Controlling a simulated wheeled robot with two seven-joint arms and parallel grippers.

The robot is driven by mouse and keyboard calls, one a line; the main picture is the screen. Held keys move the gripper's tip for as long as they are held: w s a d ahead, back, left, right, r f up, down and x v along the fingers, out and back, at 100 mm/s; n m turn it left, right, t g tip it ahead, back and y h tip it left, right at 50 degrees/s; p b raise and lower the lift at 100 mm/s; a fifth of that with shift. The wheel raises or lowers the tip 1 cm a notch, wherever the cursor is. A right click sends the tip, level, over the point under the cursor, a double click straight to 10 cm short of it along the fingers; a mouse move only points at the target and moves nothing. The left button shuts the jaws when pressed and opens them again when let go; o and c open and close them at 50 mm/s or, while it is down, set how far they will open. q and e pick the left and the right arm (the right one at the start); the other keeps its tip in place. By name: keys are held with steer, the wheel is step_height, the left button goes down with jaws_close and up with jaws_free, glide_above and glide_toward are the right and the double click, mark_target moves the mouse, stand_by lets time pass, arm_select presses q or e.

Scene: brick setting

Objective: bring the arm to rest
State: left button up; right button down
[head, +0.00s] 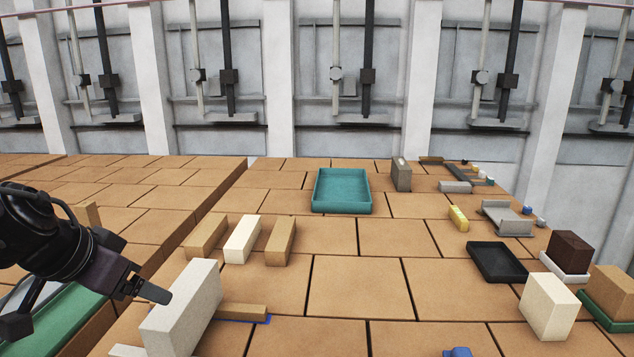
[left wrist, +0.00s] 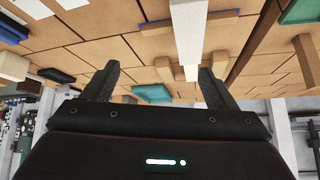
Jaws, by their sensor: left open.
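My left gripper (head: 150,292) comes in from the left in the head view. It is beside the upper end of a tall pale block (head: 182,308) that stands near the front left of the tiled surface. In the left wrist view my left gripper (left wrist: 155,85) has its two dark fingers spread apart. A white block (left wrist: 187,35) shows beyond the gap between the fingers; I see nothing gripped. My right gripper is in neither view.
Tan and cream blocks (head: 242,239) stand behind the tall block. A teal tray (head: 342,208) is at the back middle. A black tray (head: 497,276), a cream cube (head: 549,307) and a brown cube (head: 569,252) are at right. The middle tiles are clear.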

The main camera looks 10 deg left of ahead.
arm_select(q)
steer(key=w+d+f+m+t+h, duration=0.1)
steer(key=w+d+f+m+t, duration=0.15)
steer(key=d+f, duration=0.45)
steer(key=w+d+f+m+t+h, duration=0.2)
steer(key=w+d+f, duration=0.2)
steer(key=d+f, duration=0.35)
steer(key=s+f+n+g+y, duration=0.45)
steer(key=s+f+g, duration=0.45)
steer(key=s+f, duration=0.9)
step_height(320, 180, down, 31)
steer(key=b, duration=0.5)
steer(key=s+a+f+g+b, duration=0.1)
steer(key=s+f+b, duration=0.1)
steer(key=s+f, duration=0.8)
steer(key=s+a+f+g+b, duration=0.1)
steer(key=s+a+f+b, duration=0.1)
steer(key=s+f, duration=0.9)
step_height(320, 180, down, 5)
steer(key=shift+s+b, duration=0.2)
steer(key=shift+b, duration=0.35)
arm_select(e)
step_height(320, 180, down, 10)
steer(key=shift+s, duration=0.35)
